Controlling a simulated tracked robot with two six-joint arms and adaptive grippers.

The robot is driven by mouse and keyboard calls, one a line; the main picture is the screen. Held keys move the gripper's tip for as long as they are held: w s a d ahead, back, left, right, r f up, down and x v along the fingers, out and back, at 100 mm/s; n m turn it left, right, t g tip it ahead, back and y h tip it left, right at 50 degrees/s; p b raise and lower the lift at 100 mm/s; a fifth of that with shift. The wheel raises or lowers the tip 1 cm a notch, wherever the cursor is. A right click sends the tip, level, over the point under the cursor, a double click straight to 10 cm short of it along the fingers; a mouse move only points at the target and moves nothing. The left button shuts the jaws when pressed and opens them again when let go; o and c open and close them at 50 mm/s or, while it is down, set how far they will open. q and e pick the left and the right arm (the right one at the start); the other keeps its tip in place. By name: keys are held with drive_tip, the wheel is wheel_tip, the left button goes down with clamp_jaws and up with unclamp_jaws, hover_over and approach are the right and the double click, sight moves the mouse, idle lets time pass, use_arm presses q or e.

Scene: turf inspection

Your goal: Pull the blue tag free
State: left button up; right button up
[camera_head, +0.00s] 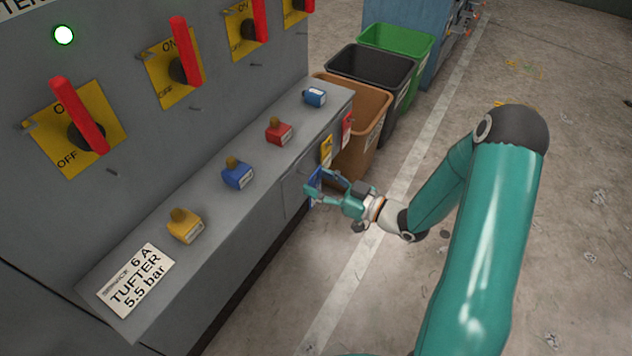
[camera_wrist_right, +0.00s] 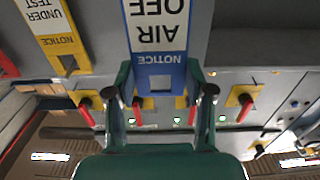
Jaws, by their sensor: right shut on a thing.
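The blue tag (camera_head: 313,178) is by the front face of the cabinet's ledge, largely hidden by my right gripper (camera_head: 322,188). In the right wrist view the blue tag (camera_wrist_right: 158,72) reads "NOTICE AIR OFF" upside down, with a square hole near its lower end. The two green fingers of my right gripper (camera_wrist_right: 163,95) stand on either side of it, and the gripper is shut on it. I cannot tell whether the tag still touches its fixing. My left gripper is not in view.
A yellow tag (camera_head: 327,150) and a red tag (camera_head: 347,128) hang farther along the ledge front. Several padlocks, including a blue one (camera_head: 238,175), stand on the ledge (camera_head: 205,190). Red-handled switches line the cabinet. Brown (camera_head: 365,130), black and green bins stand beyond. Floor at right is open.

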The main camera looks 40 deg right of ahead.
drive_tip(key=shift+s+d, duration=0.1)
drive_tip(key=shift+s, duration=0.1)
idle(0.3)
drive_tip(key=shift+v, duration=2.4)
